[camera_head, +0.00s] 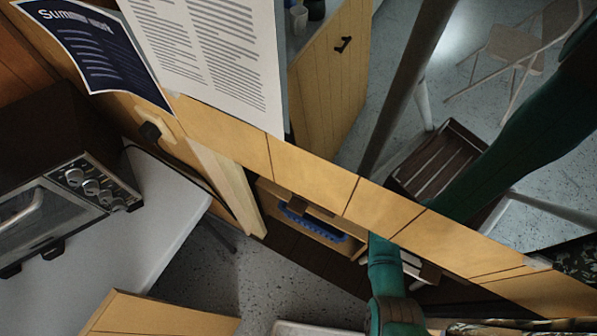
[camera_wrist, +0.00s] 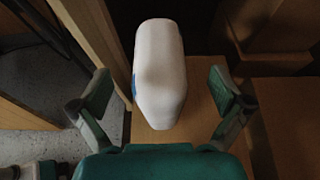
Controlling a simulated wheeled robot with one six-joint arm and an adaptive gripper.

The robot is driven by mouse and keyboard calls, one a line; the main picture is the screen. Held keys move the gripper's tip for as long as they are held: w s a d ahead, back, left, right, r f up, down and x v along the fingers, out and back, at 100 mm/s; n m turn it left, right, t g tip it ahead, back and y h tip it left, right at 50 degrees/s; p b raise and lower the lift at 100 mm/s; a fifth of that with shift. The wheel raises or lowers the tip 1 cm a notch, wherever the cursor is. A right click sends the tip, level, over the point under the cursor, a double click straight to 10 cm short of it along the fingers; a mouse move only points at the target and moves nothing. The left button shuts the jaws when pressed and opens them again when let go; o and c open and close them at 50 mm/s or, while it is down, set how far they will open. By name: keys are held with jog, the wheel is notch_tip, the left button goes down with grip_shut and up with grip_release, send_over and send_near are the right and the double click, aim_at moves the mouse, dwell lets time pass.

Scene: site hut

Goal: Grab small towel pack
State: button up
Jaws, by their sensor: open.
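A white, rounded, oblong pack (camera_wrist: 160,65), which looks like the small towel pack, stands on a wooden shelf board (camera_wrist: 200,135) in the wrist view. A small blue patch shows on its left side. My gripper (camera_wrist: 160,78) is open, with one green finger on each side of the pack. Gaps show between the pack and both fingers, and nothing is held. The pack's lower near end is close to the green palm; I cannot tell whether they touch. In the head view my gripper and the pack cannot be made out.
A wooden upright (camera_wrist: 95,35) stands close to the left of the pack, and a brown box-like shape (camera_wrist: 275,30) is at the right. In the head view, a low shelf holds a blue tray-like item (camera_head: 312,221). A toaster oven (camera_head: 65,185) sits on a pale counter (camera_head: 165,215).

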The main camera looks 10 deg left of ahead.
jog(key=x, duration=0.5)
jog(key=shift+s, duration=0.1)
jog(key=c, duration=1.7)
jog(key=shift+c, duration=0.2)
